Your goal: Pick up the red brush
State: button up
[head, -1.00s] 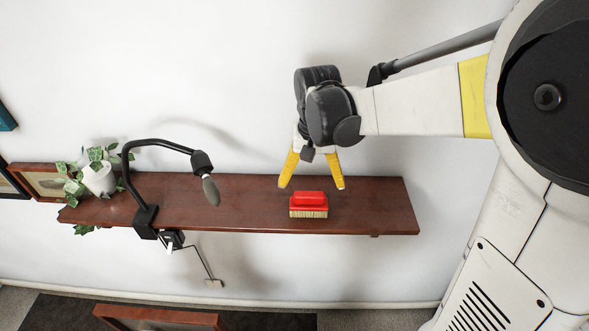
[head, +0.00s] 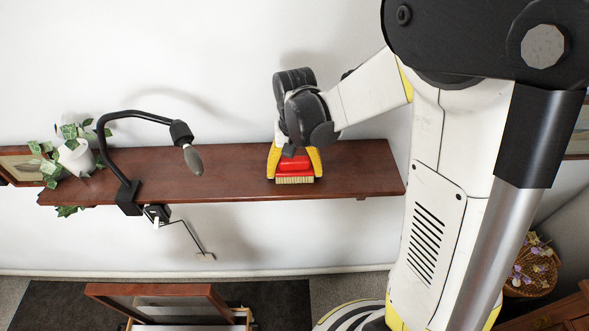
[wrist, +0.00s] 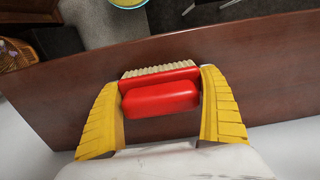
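The red brush (head: 294,163) sits on the brown wall shelf (head: 225,178), with its pale bristles toward the front edge. It also shows in the wrist view (wrist: 160,98), lying lengthwise between the fingers. My gripper (head: 295,167) has its yellow fingers spread, one at each end of the brush. In the wrist view the gripper (wrist: 160,80) reaches down around the brush, with the fingertips very close to its ends. I cannot tell whether they touch it. The brush rests on the shelf.
A black clamp lamp (head: 125,160) is fixed to the shelf left of the brush, its head (head: 193,158) hanging above the board. A potted plant (head: 75,155) stands at the shelf's left end. The wall is close behind. A wooden framed box (head: 155,300) is on the floor below.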

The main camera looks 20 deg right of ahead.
aim_at(295, 159)
jog(key=c, duration=0.4)
jog(key=shift+r, duration=0.6)
notch_tip(295, 159, up, 3)
jog(key=shift+p, duration=0.3)
jog(key=s+d+r, duration=0.2)
jog(key=d, duration=0.1)
jog(key=s+d+r, duration=0.2)
jog(key=d, duration=0.1)
jog(key=s+d+r+p, duration=0.1)
jog(key=d+r, duration=0.1)
jog(key=d, duration=0.2)
jog(key=shift+s+r, duration=0.4)
jog(key=o, duration=0.6)
jog(key=shift+c, duration=0.2)
jog(key=c, duration=0.3)
